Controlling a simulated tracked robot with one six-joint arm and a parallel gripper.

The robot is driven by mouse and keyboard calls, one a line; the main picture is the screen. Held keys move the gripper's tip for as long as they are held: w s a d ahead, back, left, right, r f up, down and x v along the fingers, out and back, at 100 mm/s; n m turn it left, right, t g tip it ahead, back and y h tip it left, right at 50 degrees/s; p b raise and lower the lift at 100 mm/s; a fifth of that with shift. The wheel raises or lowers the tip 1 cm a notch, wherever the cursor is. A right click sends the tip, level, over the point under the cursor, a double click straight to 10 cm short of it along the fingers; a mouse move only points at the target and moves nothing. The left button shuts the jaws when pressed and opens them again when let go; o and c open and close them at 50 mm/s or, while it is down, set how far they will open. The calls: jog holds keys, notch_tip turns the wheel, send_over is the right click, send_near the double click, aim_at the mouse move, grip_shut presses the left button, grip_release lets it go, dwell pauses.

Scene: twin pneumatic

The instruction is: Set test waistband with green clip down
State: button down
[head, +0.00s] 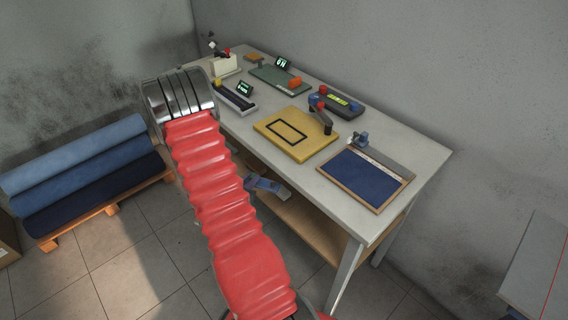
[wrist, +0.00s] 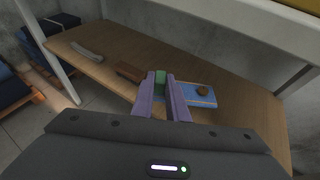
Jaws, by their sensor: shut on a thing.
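In the wrist view, my gripper (wrist: 162,82) has its two purple fingers shut on a small green piece (wrist: 160,77), which looks like the green clip of the test waistband. The rest of the waistband does not show clearly; the fingers hide it. The fingers are over the wooden lower shelf (wrist: 240,86), beside a blue tray (wrist: 205,100) with a brown round thing on it. I cannot tell whether the held piece touches the shelf.
A brown block (wrist: 130,72) and a grey curved strip (wrist: 87,52) lie on the shelf to the left. A table leg (wrist: 48,65) stands at left. The tabletop (head: 405,145) above carries a yellow board (head: 270,122) and several devices. Blue rolls (head: 75,165) lie on a pallet at left.

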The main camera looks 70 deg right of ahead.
jog(key=s+d+f+m+g, duration=0.1)
jog(key=s+d+f+g, duration=0.1)
jog(key=s, duration=0.3)
jog(key=s+d+f+m+g, duration=0.1)
jog(key=s+d+f+m, duration=0.15)
jog(key=s, duration=0.35)
jog(key=m+g, duration=0.2)
jog(key=g, duration=0.1)
send_over(312, 222)
notch_tip(312, 222, down, 4)
jog(key=f, duration=0.1)
jog(key=shift+w+r+y, duration=0.1)
jog(key=shift+r+y, duration=0.15)
jog(key=shift+y, duration=0.15)
jog(key=shift+f, duration=0.1)
jog(key=shift+d+f, duration=0.1)
jog(key=shift+f, duration=2.7)
jog(key=shift+f, duration=2.1)
